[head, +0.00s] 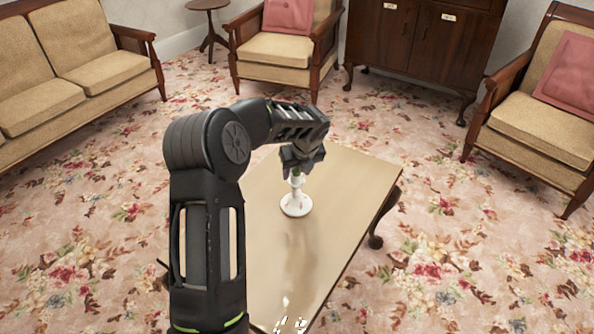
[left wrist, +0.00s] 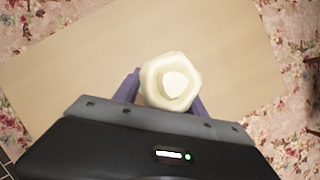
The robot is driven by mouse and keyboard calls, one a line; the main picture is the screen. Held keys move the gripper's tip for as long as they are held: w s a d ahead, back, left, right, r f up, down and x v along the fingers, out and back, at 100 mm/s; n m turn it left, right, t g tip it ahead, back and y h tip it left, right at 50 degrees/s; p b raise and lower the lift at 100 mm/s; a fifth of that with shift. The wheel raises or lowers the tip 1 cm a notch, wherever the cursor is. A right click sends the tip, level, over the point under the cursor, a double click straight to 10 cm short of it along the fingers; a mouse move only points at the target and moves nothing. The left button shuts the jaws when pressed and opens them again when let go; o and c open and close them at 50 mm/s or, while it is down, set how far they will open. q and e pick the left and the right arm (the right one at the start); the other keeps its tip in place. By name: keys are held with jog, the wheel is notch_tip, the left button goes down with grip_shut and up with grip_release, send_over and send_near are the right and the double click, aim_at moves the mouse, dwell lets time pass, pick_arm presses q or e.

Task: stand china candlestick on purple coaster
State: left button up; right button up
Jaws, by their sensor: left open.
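The white china candlestick (head: 295,205) stands upright on the wooden table, its round base and short stem showing in the head view. My left gripper (head: 301,166) points down over its top and hides the upper part. In the left wrist view the candlestick's pale top (left wrist: 171,83) is seen from above, between two purplish finger-like parts. The left gripper is open around or just above the candlestick; I cannot tell if a finger touches it. I cannot make out a purple coaster in either view. My right gripper is not in view.
The long table (head: 345,185) is mostly bare, with clear room right of and in front of the candlestick. A sofa (head: 60,70), two armchairs and a dark cabinet (head: 425,45) stand around it on floral carpet. Small white shapes at the bottom edge are unclear.

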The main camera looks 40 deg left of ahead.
pick_arm(q)
jog(key=shift+r, duration=0.1)
jog(key=p+v, duration=0.2)
jog(key=v, duration=1)
dwell(0.5)
